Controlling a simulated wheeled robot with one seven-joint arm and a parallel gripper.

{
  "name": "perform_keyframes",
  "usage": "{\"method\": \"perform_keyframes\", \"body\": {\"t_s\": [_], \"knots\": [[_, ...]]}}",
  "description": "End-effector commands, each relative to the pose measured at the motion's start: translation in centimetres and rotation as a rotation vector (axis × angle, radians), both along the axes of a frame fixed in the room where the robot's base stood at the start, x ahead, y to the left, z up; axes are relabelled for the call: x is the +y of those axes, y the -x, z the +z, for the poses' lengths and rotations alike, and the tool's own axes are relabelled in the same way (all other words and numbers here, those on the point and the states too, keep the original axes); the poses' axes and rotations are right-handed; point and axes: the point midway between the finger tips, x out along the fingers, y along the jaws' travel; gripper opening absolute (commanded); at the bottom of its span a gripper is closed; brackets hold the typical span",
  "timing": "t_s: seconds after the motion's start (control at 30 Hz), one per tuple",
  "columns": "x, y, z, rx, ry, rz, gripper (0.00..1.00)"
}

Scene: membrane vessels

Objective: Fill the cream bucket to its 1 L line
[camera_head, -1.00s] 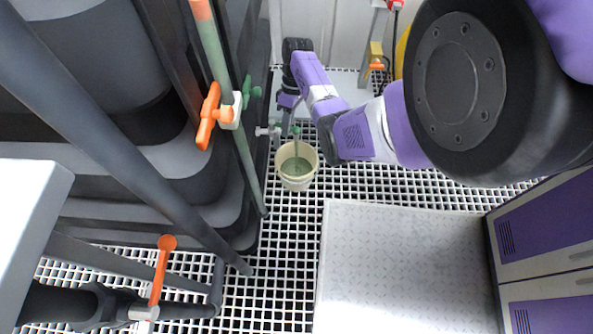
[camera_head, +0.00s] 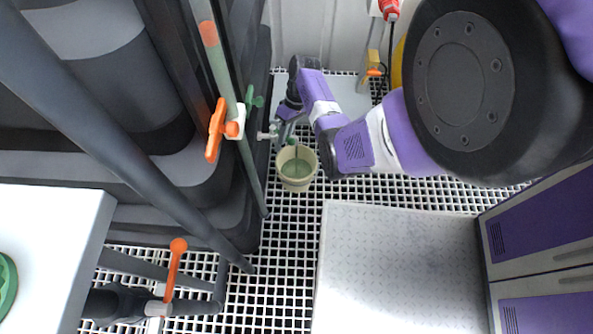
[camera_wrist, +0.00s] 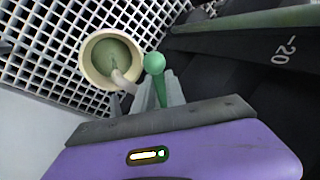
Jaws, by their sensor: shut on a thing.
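The cream bucket (camera_head: 297,181) stands upright on the white floor grating, under a small tap at the dark tank's lower edge. Murky green liquid (camera_wrist: 108,58) covers its bottom in the wrist view. A thin stream seems to fall from the pale spout (camera_wrist: 122,83) into it. My gripper (camera_head: 287,117) is beside the tap, above and behind the bucket. It is shut on the tap's green lever (camera_wrist: 157,90), whose round knob (camera_wrist: 154,63) sticks out past the fingers. The fingers and tap body are partly hidden. I cannot read the 1 L line.
A green pipe (camera_head: 247,165) with an orange-handled valve (camera_head: 215,130) runs down left of the bucket. A lower orange-handled valve (camera_head: 175,262) is near the front left. A pale textured platform (camera_head: 400,265) lies right of the bucket, with purple cabinets (camera_head: 545,230) beyond.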

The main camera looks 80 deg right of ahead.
Motion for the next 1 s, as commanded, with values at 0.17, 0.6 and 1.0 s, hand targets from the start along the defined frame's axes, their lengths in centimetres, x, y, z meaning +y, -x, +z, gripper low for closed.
{"method": "perform_keyframes", "body": {"t_s": [0.17,0.6,1.0], "knots": [[1.1,-0.7,0.5,-0.001,-0.006,-0.157,0.0],[2.2,-2.0,0.5,0.0,-0.004,-0.481,0.0],[2.8,-3.6,0.4,0.002,-0.003,-0.786,0.0]]}}
